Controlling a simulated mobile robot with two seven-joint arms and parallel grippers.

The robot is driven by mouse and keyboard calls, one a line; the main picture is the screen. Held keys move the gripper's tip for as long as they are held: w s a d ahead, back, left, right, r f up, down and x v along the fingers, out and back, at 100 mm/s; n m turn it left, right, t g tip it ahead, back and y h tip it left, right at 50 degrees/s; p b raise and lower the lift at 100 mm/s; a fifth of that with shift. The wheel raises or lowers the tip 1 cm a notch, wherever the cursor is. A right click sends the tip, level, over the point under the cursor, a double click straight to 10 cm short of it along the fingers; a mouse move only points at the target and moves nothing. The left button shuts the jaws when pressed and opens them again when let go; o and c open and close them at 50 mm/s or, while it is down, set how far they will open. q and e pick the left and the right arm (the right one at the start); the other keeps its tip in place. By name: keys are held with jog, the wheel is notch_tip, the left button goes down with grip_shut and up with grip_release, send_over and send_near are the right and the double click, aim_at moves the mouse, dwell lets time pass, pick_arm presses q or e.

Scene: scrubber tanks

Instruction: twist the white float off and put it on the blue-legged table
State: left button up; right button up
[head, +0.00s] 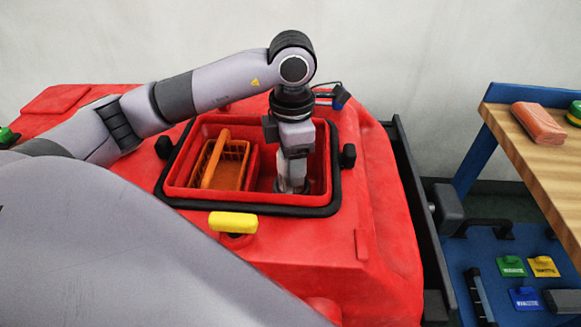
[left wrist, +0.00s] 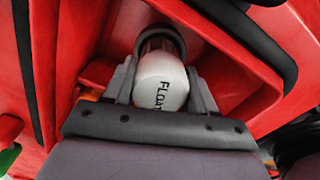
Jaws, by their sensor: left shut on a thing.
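The white float (left wrist: 160,82), marked with dark letters that begin "FLOA", sits between the fingers of my left gripper (left wrist: 162,88) in the left wrist view. A dark round collar is at its far end. In the head view my left gripper (head: 292,182) points down into the right part of the open red tank (head: 325,150). It is shut on the float, which is mostly hidden there. The blue-legged table (head: 560,170) has a wooden top and stands at the right. My right gripper is not in view.
An orange basket (head: 232,150) fills the tank's left part. A yellow handle (head: 233,222) is in front of the tank. On the table lie a reddish block (head: 539,122) and a green-and-yellow item (head: 575,113); its near part is clear. Below is a blue panel with tags (head: 512,266).

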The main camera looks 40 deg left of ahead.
pick_arm(q)
jog(key=shift+n, duration=0.7)
jog(key=shift+r+p, duration=0.8)
jog(key=shift+r, duration=0.3)
dwell(0.7)
jog(key=shift+r+p, duration=1.7)
jog(key=shift+r, duration=0.75)
